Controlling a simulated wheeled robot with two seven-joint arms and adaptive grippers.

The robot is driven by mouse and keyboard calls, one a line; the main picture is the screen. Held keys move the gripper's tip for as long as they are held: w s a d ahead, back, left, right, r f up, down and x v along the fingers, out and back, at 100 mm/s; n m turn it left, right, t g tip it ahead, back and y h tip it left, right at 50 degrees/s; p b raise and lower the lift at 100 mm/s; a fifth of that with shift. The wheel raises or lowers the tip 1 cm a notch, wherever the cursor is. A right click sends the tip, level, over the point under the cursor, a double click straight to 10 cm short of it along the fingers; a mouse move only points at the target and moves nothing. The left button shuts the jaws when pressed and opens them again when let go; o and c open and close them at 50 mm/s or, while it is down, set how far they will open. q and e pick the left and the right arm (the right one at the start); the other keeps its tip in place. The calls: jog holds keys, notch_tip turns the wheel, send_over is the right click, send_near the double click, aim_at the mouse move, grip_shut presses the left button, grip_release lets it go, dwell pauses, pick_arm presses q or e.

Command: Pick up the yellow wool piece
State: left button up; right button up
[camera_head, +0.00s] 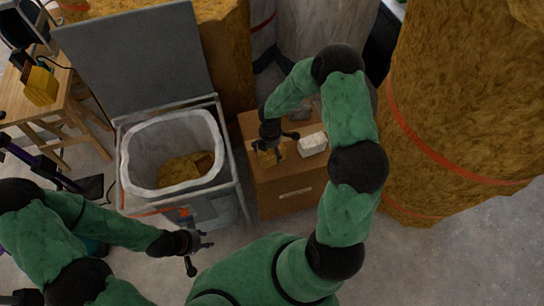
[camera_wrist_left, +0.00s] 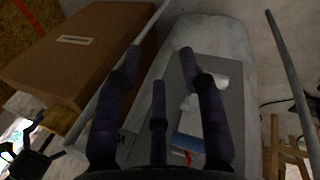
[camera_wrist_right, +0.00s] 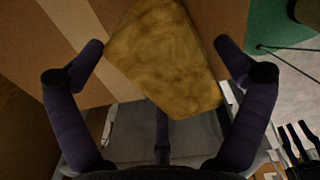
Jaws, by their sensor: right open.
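The yellow wool piece (camera_head: 271,157) lies on top of a cardboard box (camera_head: 285,187), partly hidden under my right gripper (camera_head: 272,146) in the head view. In the right wrist view the wool piece (camera_wrist_right: 165,60) is a large, uneven tan-yellow slab. It shows between and beyond the two spread fingers of my right gripper (camera_wrist_right: 158,47). I cannot tell whether they touch it. My left gripper (camera_head: 200,253) is open and empty, low in front of the grey bin. Its spread fingers (camera_wrist_left: 160,53) show in the left wrist view with nothing held between them.
A grey bin (camera_head: 126,165) with a raised lid (camera_head: 140,65) stands left of the box, with wool (camera_head: 185,168) inside. A white block (camera_head: 313,143) lies right of the wool piece. Large wool rolls (camera_head: 465,90) stand at right. A wooden table (camera_head: 62,101) is at far left.

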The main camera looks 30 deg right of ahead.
notch_tip(320, 180, down, 2)
jog(key=shift+f+b, duration=0.25)
jog(key=shift+b, duration=0.15)
jog(key=shift+r, duration=0.1)
jog(key=shift+c, duration=0.3)
jog(key=c, duration=0.7)
jog(key=shift+o, duration=0.2)
